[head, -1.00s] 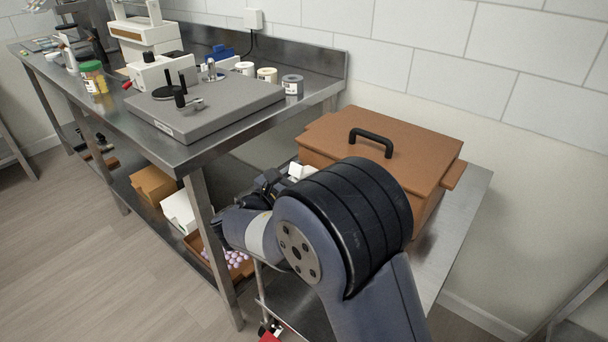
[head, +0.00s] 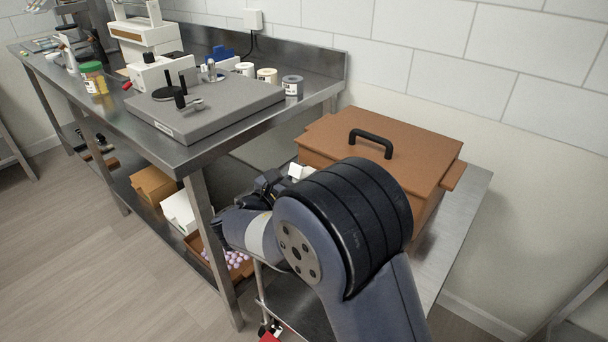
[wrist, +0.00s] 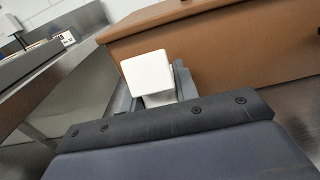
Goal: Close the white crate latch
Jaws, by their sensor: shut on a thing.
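The brown crate (head: 425,215) has a flat lid with a black handle (head: 371,143), and the lid sits down on it. A white latch (head: 300,172) is at the crate's left front side, partly hidden behind my arm. In the wrist view the white latch (wrist: 147,72) stands in front of the brown crate wall (wrist: 225,50). My gripper (wrist: 158,92) is at the latch, with dark finger parts showing beside and behind it. It is shut on the white latch. The fingertips are mostly hidden by the latch and the gripper body.
The crate stands on a metal table (head: 462,215) against the tiled wall. A higher steel bench (head: 190,150) on the left holds a grey plate device (head: 205,105) and several jars. Its leg (head: 212,250) and lower shelf boxes are close to my arm. The floor at left is clear.

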